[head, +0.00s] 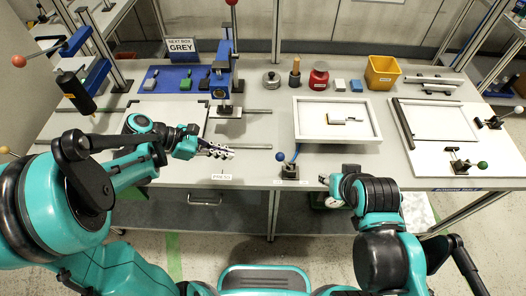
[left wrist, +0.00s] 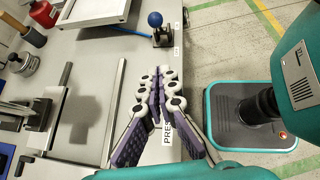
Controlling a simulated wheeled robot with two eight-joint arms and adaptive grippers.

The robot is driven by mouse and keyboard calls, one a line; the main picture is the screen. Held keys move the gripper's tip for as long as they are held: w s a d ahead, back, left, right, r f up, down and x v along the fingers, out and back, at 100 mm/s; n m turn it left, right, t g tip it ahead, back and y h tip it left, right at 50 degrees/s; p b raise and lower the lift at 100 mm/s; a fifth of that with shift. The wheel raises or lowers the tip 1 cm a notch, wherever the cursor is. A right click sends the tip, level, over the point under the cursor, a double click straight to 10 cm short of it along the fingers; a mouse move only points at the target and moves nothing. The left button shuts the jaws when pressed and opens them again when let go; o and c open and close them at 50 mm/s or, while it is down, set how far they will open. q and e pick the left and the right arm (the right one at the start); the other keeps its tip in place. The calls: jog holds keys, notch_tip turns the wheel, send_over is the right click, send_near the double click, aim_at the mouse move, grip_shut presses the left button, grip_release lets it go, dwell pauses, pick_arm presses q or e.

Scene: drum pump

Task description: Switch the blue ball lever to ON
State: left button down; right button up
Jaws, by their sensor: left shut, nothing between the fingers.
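The blue ball lever (head: 280,157) stands at the front edge of the bench, its thin rod leaning left from a small dark base (head: 290,171). In the left wrist view the blue ball (left wrist: 155,19) is beyond my fingertips, apart from them. My left gripper (head: 233,152) is shut and empty, left of the lever, above the bench near the PRESS label (head: 221,177). Its fingertips meet in the left wrist view (left wrist: 162,72). My right gripper (head: 325,181) is right of the lever at the bench edge; its fingers are too small to read.
A white tray (head: 298,135) with a small part stands behind and right of the lever. A lever with a green ball (head: 482,165) is at far right. A press with a blue frame (head: 222,68) stands behind my left gripper. The bench between gripper and lever looks clear.

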pick_arm(q)
jog(key=shift+s, duration=0.1)
jog(key=b, duration=0.4)
send_near(284, 162)
jog(key=shift+w+d+f, duration=0.55)
jog(key=shift+d+f, duration=0.3)
jog(key=shift+f, duration=0.5)
jog(key=shift+d+r+y+p, duration=0.35)
jog(key=shift+r+y+p, duration=0.05)
jog(key=shift+p, duration=0.25)
